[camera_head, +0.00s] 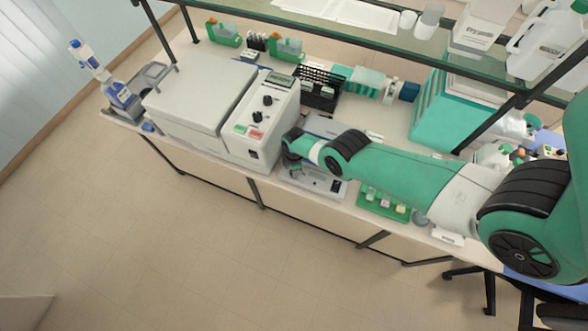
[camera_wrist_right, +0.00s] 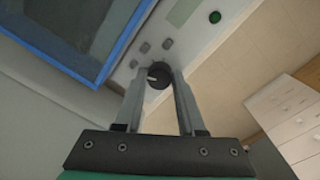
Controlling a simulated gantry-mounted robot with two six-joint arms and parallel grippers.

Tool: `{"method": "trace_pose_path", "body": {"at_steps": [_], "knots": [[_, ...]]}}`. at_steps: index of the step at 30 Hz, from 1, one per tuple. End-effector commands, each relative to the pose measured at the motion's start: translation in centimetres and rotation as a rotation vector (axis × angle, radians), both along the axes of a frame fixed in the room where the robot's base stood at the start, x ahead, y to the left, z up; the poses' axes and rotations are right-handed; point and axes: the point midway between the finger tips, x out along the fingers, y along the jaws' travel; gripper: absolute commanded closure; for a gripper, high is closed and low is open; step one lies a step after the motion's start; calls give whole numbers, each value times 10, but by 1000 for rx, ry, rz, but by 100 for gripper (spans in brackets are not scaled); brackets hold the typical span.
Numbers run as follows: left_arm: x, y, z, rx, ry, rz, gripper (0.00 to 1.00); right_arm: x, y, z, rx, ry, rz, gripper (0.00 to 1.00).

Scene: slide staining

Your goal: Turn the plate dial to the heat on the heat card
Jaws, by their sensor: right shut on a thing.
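In the right wrist view a round black dial (camera_wrist_right: 158,74) with a light pointer mark sits on the pale front panel of the plate (camera_wrist_right: 190,38). My right gripper (camera_wrist_right: 159,76) has its two grey fingers closed around the dial, one on each side. In the head view my right arm reaches in from the right, and its gripper hides part of the low, pale plate (camera_head: 330,187). The dial itself is hidden there. A small white card (camera_head: 447,236) with dark print lies at the bench's front edge; I cannot read it or tell if it is the heat card. My left gripper is not in view.
A large white machine (camera_head: 200,92) with black knobs stands left of the plate. A green tray (camera_head: 370,205) of small bottles sits to its right. A black rack (camera_head: 318,92) is behind. A glass shelf (camera_head: 340,32) overhangs the back. In the wrist view a green button (camera_wrist_right: 215,17) is on the panel.

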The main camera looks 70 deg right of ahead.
Motion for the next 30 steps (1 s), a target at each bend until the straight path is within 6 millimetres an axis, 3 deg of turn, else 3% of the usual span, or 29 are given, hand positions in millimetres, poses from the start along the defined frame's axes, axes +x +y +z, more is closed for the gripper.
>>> {"method": "trace_pose_path", "body": {"at_steps": [30], "knots": [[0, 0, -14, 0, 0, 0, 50, 2, 0, -1, -1, -2, -962, 100]]}}
